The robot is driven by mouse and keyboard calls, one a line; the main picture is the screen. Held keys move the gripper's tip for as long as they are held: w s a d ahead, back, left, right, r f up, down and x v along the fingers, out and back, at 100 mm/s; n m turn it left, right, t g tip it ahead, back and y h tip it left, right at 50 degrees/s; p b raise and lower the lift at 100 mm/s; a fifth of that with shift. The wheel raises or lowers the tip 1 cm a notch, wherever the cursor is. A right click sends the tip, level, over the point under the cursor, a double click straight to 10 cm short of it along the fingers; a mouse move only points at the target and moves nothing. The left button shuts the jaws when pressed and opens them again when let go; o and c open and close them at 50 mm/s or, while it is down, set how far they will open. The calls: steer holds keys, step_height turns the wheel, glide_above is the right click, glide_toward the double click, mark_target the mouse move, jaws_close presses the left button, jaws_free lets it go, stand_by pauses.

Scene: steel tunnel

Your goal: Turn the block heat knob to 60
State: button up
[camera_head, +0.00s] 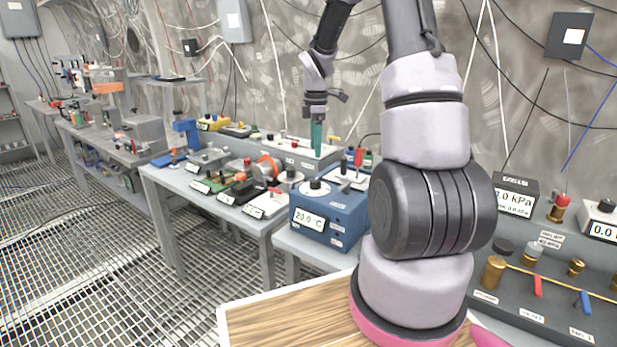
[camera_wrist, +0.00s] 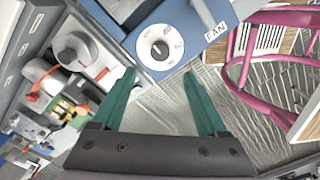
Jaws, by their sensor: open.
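The blue heater box (camera_head: 330,208) stands on the bench in the head view, with a display (camera_head: 309,218) reading 20.0 °C. On its top is a white dial with a black knob (camera_head: 315,184). In the wrist view the knob (camera_wrist: 160,48) sits at the centre of the round white dial, near the top of the picture; the printed marks and its exact setting are too small to read. My gripper (camera_head: 317,148) points down, above and behind the box in the head view. In the wrist view its green fingers (camera_wrist: 160,75) are apart and empty, with the knob just beyond their tips.
Left of the box, a grey unit with a dark knob (camera_wrist: 76,50) lies close to my left finger in the wrist view. A pink-framed chair or stool (camera_wrist: 243,60) is at the right. Several instruments crowd the bench (camera_head: 205,205); the grated floor (camera_head: 90,240) is open.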

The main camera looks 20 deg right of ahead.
mark_target(315, 180)
step_height(315, 180, down, 11)
steer(key=shift+r, duration=0.15)
stand_by(0.4)
jaws_close()
